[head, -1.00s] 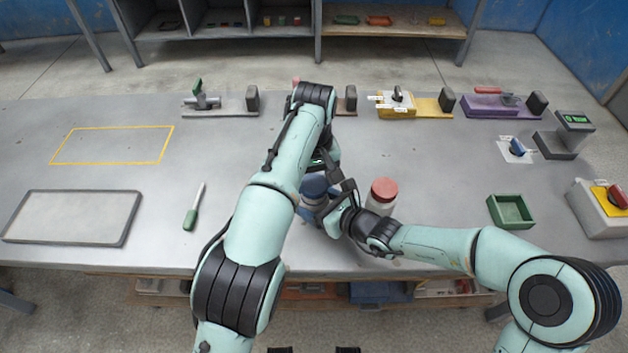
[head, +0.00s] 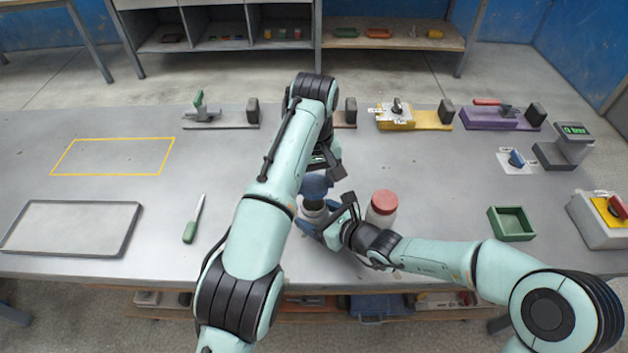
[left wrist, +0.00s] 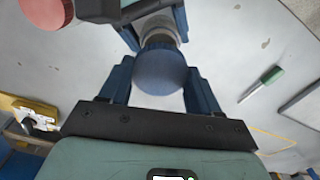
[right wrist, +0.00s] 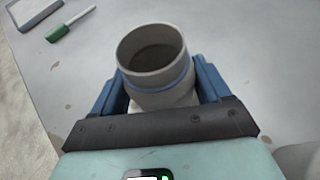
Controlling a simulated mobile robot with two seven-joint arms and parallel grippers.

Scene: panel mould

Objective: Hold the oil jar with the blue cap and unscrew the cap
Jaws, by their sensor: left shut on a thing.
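The oil jar (head: 313,214) stands upright near the table's front, its open mouth showing in the right wrist view (right wrist: 152,58). My right gripper (head: 318,224) is shut around the jar's body, with one blue finger on each side. The blue cap (head: 315,187) is off the jar, a little above its mouth. It is round and dark blue in the left wrist view (left wrist: 160,72). My left gripper (left wrist: 158,88) is shut on the cap from above. In the head view my left arm partly hides that gripper.
A red-capped jar (head: 382,209) stands close to the right of my right gripper. A green-handled tool (head: 193,220) and a grey tray (head: 72,228) lie to the left. A green box (head: 511,223) is at the right. Fixtures line the back edge. The left middle is clear.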

